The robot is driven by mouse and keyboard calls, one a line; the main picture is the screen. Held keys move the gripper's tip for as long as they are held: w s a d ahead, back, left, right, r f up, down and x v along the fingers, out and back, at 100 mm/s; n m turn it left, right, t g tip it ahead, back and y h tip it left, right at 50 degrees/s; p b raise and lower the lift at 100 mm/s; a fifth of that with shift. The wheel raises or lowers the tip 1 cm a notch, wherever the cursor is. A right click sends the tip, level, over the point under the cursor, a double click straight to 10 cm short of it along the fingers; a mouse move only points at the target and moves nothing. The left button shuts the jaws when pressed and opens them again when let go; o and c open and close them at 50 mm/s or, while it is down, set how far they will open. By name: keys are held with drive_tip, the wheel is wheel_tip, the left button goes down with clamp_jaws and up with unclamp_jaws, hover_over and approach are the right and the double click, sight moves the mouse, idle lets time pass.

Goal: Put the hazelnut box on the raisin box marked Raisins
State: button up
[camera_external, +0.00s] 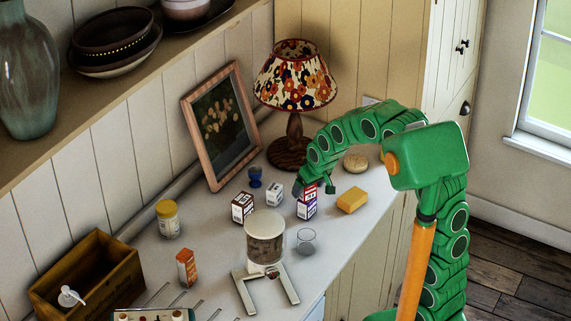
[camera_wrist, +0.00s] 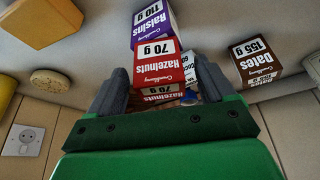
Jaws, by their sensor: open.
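The hazelnut box (camera_wrist: 157,72), red and white, stands between the fingers of my gripper (camera_wrist: 160,88) in the wrist view, where the labels appear upside down. The purple and white raisin box (camera_wrist: 153,22) is directly under it, and the hazelnut box appears to rest on its top. The fingers are open, one on each side of the hazelnut box. In the external view my gripper (camera_external: 316,187) is over the raisin box (camera_external: 306,208). Only a little red of the hazelnut box (camera_external: 310,190) shows there, mostly hidden by my gripper.
A dates box (camera_external: 243,207), a small white box (camera_external: 274,194) and a blue cup (camera_external: 255,176) stand to the left. A yellow sponge (camera_external: 351,200) lies to the right. A glass (camera_external: 306,241) and a canister (camera_external: 265,243) stand in front. A lamp (camera_external: 293,140) stands behind.

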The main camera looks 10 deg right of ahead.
drive_tip(key=v, duration=1)
drive_tip(key=s+d+m+g+h, duration=0.1)
drive_tip(key=s+d+m+g, duration=0.1)
drive_tip(key=s+d, duration=1.15)
drive_tip(key=s+d+f+m+g, duration=0.1)
drive_tip(key=s+d, duration=0.3)
drive_tip(key=s, duration=0.4)
drive_tip(key=s+d+f+m+g, duration=0.1)
drive_tip(key=s+d+f+g, duration=0.1)
drive_tip(key=s+d, duration=0.3)
drive_tip(key=s, duration=0.4)
drive_tip(key=shift+s+m+g+h, duration=0.3)
drive_tip(key=shift+s+g+h, duration=0.05)
drive_tip(key=shift+g+h, duration=0.05)
